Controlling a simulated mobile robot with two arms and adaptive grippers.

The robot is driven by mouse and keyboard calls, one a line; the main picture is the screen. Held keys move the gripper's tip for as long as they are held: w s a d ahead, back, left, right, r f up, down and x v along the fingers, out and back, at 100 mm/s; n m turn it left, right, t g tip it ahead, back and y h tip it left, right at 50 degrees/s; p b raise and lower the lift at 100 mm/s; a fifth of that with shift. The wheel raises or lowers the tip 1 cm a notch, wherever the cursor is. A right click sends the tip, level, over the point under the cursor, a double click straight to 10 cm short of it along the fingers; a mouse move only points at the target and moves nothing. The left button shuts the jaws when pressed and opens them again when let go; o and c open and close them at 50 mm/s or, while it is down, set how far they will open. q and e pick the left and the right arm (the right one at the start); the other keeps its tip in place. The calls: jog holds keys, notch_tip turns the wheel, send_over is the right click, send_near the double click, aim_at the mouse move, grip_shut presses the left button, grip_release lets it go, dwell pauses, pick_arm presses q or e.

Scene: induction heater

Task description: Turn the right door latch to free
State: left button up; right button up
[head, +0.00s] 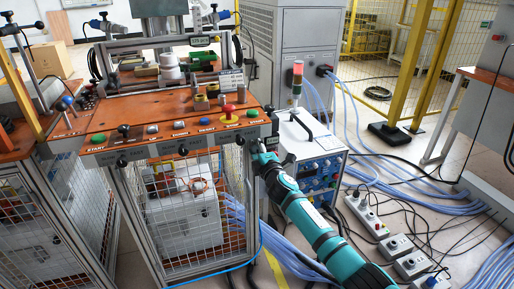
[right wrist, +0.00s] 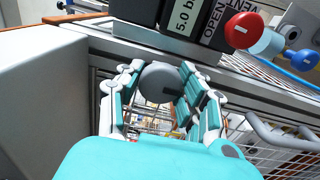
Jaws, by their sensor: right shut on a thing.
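My right gripper (head: 262,152) reaches in from the lower right of the head view to the right front corner of the caged bench, just under the orange button panel (head: 170,135). In the right wrist view, its teal and grey fingers (right wrist: 158,95) are closed around a dark grey round knob (right wrist: 160,82), which appears to be the right door latch. The knob sits below the panel edge, in front of the wire mesh. In the head view my gripper hides this knob. The mesh door (head: 190,205) looks closed. My left gripper is in neither view.
Blue hoses (head: 365,165) and power strips (head: 375,222) lie on the floor at right. A red knob (right wrist: 243,30) is near the fingers.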

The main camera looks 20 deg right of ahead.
jog(key=shift+f, duration=0.15)
jog(key=o, duration=1.2)
jog(key=shift+s, duration=0.55)
jog(key=s, duration=1.1)
jog(key=shift+d, duration=0.15)
